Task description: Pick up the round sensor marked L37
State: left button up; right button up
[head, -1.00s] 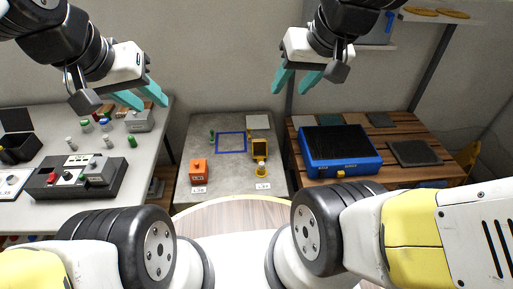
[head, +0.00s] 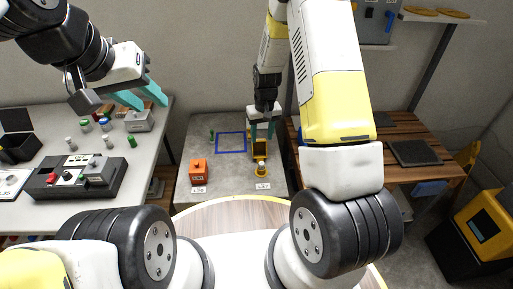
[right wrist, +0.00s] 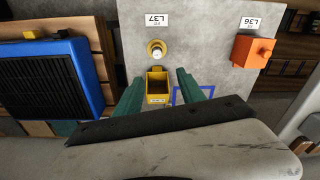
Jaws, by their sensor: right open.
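The round sensor (head: 262,170) has a yellow base and a pale top. It stands upright near the front of the grey middle table, and also shows in the right wrist view (right wrist: 157,49) beside a white card marked L37 (right wrist: 157,19). My right gripper (head: 263,132) is open and points down behind the sensor, apart from it. In the right wrist view its two teal fingers (right wrist: 160,78) straddle a yellow box-shaped device (right wrist: 157,84), with the sensor beyond the tips. My left gripper (head: 149,98) is open and empty above the left table.
An orange box (head: 198,168) by a card marked L36 (right wrist: 250,22) stands left of the sensor. A blue square outline (head: 231,142) is on the grey table (head: 225,188). The left table holds several small parts. A blue unit (right wrist: 45,78) sits on the wooden table.

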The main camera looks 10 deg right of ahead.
aim_at(262, 163)
jog(key=shift+g, duration=0.3)
notch_tip(262, 163, down, 15)
jog(key=shift+s+r, duration=0.1)
jog(key=shift+r, duration=0.1)
grip_shut()
